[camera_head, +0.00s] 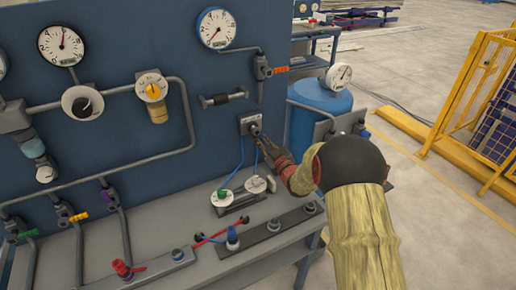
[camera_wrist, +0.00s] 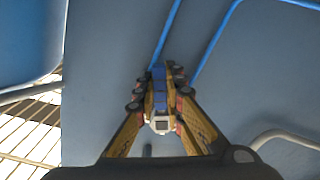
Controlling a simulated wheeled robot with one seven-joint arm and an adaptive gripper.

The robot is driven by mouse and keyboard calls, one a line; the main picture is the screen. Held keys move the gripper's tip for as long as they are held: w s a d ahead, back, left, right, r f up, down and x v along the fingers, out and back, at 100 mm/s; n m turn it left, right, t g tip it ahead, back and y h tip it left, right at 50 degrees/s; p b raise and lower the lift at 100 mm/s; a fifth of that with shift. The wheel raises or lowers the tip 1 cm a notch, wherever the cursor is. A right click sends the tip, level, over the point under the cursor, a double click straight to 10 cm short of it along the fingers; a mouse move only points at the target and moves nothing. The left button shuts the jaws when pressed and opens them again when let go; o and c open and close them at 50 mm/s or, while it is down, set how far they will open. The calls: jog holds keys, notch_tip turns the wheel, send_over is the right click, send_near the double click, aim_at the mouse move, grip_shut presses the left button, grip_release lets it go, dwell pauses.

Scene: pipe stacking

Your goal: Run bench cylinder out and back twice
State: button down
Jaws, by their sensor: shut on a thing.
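A grey valve box (camera_head: 249,122) with a small dark lever (camera_head: 254,130) is mounted on the blue panel. My gripper (camera_head: 262,146) reaches it from the lower right and is shut at the lever, mostly covering it. In the wrist view my gripper (camera_wrist: 160,82) has its fingers closed around a narrow blue-and-white part (camera_wrist: 160,112). I cannot tell which is the bench cylinder.
Gauges and pipes crowd the panel's left. A blue tank (camera_head: 320,100) stands right of the panel. A yellow fence (camera_head: 470,95) borders open floor.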

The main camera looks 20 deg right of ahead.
jog(key=shift+d+r+n+b, duration=0.15)
jog(key=shift+d+n+b, duration=0.15)
jog(key=shift+n+b, duration=0.45)
jog(key=shift+d+r+n+b, duration=0.15)
jog(key=shift+d+n+b, duration=0.15)
jog(key=shift+n+b, duration=0.4)
jog(key=shift+n, duration=0.25)
jog(key=c, duration=1.8)
grip_release()
jog(key=shift+r, duration=0.1)
jog(key=shift+c, duration=0.2)
jog(key=s, duration=1.2)
jog(key=shift+d, duration=0.25)
